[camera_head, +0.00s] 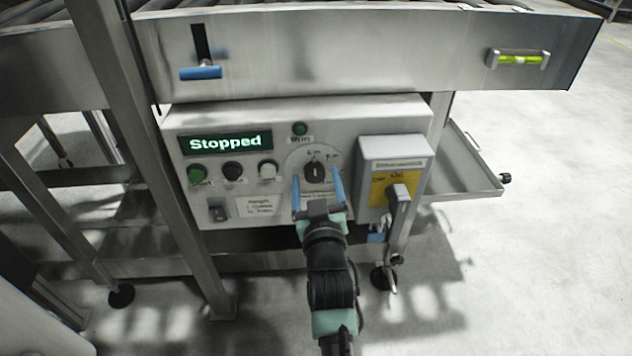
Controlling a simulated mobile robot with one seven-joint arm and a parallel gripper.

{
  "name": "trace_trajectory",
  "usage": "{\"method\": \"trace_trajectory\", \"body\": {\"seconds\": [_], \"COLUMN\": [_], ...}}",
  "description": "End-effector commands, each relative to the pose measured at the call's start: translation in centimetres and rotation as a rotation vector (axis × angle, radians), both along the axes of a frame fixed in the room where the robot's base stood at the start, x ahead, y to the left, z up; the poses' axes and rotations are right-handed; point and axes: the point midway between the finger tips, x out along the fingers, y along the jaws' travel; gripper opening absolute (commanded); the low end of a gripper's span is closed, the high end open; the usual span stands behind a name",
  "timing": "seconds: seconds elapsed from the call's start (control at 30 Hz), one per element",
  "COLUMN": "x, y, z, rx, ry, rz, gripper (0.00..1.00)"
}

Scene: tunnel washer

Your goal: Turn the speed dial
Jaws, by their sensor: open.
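The speed dial is a black knob (316,172) on a round pale plate on the control panel (300,122), with small markings around it. My gripper (317,180) is open in front of the panel. Its two blue fingers point up at the panel, one to the left and one to the right of the dial. I cannot tell whether the fingers touch the dial or the panel. The panel's display (228,142) reads "Stopped".
A green button (197,174), a black button (232,171) and a white button (267,169) are left of the dial. A switch box (394,160) with a black handle (398,200) juts out close on the right. A metal beam runs above; a tray (462,172) stands right.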

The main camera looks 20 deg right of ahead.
Motion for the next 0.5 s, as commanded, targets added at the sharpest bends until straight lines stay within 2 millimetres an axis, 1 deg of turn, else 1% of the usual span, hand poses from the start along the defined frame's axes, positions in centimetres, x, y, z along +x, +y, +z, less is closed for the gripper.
{"method": "trace_trajectory", "body": {"seconds": [0.07,0.17,0.2,0.37,0.5], "x": [-0.02,-0.03,-0.03,-0.04,-0.05], "y": [0.0,0.01,0.01,0.01,0.01], "z": [-0.01,-0.01,-0.01,-0.02,-0.02], "rx": [0.0,0.0,0.0,0.0,0.0], "ry": [0.0,0.0,0.0,0.0,0.0], "rz": [0.0,0.0,0.0,0.0,0.0], "gripper": [0.81,0.65,0.58,0.29,0.04]}}
